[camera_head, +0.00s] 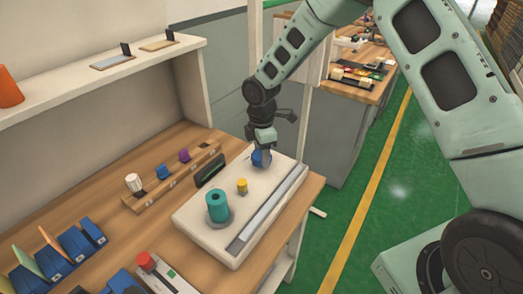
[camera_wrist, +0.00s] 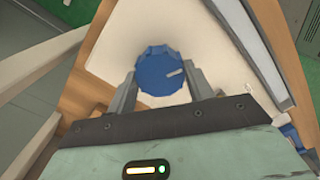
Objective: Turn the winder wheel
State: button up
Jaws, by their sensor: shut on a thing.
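The winder wheel is a blue, notched knob with a pale mark on its top; it stands at the far end of the white winder box (camera_head: 205,225). The wheel (camera_wrist: 158,68) fills the space between my fingers in the wrist view, its pale mark pointing right. In the head view the wheel (camera_head: 261,159) is partly hidden under my gripper (camera_head: 262,152). My gripper (camera_wrist: 163,82) points down and is shut on the wheel, one finger on each side. A teal spool (camera_head: 217,205) and a small yellow peg (camera_head: 242,186) stand on the same box.
The box lies on a wooden bench (camera_head: 175,140), with its right end near the bench edge. A wooden rack (camera_head: 150,200) with small coloured pieces stands to the left. A red button (camera_head: 146,261) and blue bins (camera_head: 75,245) are nearer. A shelf (camera_head: 190,45) hangs above.

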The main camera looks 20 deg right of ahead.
jog(key=shift+r, duration=0.1)
dwell(0.4)
jog(key=o, duration=1)
jog(key=shift+c, duration=0.2)
notch_tip(320, 180, up, 17)
jog(key=b, duration=0.2)
jog(key=shift+r+b, duration=0.15)
jog(key=shift+b, duration=0.25)
